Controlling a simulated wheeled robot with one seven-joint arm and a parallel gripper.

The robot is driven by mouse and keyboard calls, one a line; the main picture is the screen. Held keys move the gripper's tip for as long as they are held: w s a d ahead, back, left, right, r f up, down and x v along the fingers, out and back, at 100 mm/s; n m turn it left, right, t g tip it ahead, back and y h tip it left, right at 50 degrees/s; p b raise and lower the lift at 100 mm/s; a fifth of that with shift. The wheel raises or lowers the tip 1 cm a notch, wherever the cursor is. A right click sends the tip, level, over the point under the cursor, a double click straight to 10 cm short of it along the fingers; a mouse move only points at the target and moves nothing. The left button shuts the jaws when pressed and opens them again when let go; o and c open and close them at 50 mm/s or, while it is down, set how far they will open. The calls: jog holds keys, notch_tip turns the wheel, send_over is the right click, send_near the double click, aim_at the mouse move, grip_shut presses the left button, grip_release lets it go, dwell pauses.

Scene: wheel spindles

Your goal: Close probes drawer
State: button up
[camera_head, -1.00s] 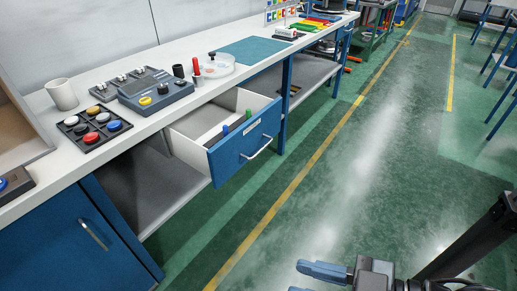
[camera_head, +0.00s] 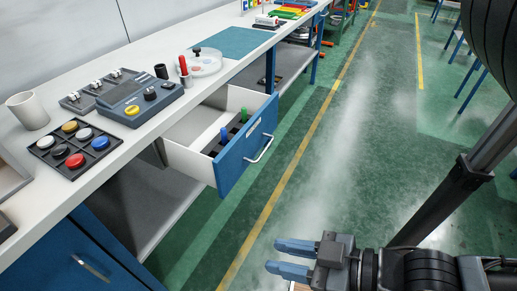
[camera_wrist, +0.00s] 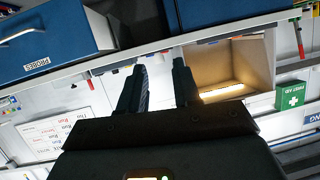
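The probes drawer (camera_head: 240,152) is pulled out from under the white bench, with a blue front, white sides and a bar handle (camera_head: 262,149). A blue probe, a green probe and a dark insert show inside. In the wrist view, which looks upside down, the drawer front (camera_wrist: 45,38) is at the upper left with its PROBES label. My gripper (camera_head: 277,257) is open and empty, in front of the drawer and apart from it, at the bottom of the head view. Both fingers also show in the wrist view (camera_wrist: 158,78), not touching the handle.
A closed blue cabinet (camera_head: 75,255) is at the lower left. Green floor (camera_head: 330,180) beside the drawer is clear.

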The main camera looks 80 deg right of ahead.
jog(key=w+d+f+m+g+h+b, duration=0.1)
jog(key=w+d+f+m+g, duration=0.25)
jog(key=f, duration=0.55)
jog(key=w+d+f+m+g+h, duration=0.1)
jog(key=w+d+f+m, duration=0.1)
jog(key=d+f+m, duration=0.5)
jog(key=m+t+b, duration=0.2)
jog(key=m+t, duration=0.4)
jog(key=m, duration=0.2)
send_near(264, 150)
jog(key=w+d+f, duration=0.1)
jog(key=w, duration=0.2)
jog(key=x, duration=0.7)
jog(key=shift+f+p, duration=0.1)
jog(key=shift+p, duration=0.2)
jog(key=shift+c, duration=0.4)
grip_shut()
